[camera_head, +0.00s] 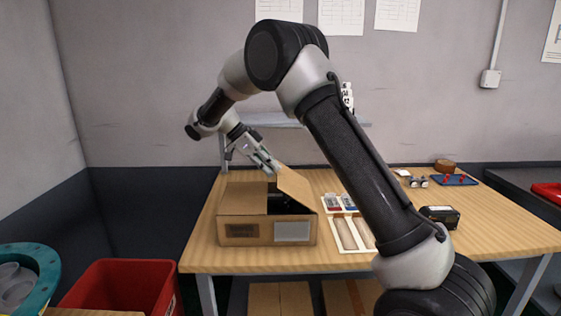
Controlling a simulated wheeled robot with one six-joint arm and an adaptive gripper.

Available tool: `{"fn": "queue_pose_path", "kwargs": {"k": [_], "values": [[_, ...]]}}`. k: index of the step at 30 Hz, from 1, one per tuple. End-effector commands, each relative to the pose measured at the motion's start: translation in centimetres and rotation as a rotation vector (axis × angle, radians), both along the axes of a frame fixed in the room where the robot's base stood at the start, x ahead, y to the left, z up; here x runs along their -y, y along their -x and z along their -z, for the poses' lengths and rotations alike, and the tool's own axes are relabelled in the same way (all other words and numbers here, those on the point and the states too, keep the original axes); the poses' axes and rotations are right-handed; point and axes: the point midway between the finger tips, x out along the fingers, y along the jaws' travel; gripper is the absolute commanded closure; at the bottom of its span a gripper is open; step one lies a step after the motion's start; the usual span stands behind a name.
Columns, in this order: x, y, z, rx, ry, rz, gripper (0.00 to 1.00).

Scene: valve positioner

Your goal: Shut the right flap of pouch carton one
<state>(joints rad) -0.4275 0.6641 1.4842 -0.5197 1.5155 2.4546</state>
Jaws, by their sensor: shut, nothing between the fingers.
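The pouch carton (267,233) is a brown cardboard box on the left part of the wooden table. A dark label and a pale label show on its front. Its right flap (296,188) stands up at a slant, leaning over the opening. On the left, cardboard covers the top, and a dark gap shows between the two sides. My gripper (273,170) is shut and empty, just above and behind the carton, close to the top of the right flap. I cannot tell whether it touches the flap.
A pale tray (349,232) with small items lies right of the carton. A black device (440,216), a blue tray (454,180) and a round brown object (445,166) are farther right. A shelf (280,121) stands behind. A red bin (118,288) is at lower left.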

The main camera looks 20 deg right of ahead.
Motion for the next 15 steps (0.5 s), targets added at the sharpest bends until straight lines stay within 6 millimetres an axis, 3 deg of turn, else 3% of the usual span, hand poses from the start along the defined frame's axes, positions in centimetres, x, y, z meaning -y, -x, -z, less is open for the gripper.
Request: {"fn": "queue_pose_path", "kwargs": {"k": [4,15], "values": [[-1.1,-0.7,2.1,-0.042,0.126,-0.004,1.00],[-2.3,-1.2,5.2,-0.038,0.121,-0.002,1.00]]}}
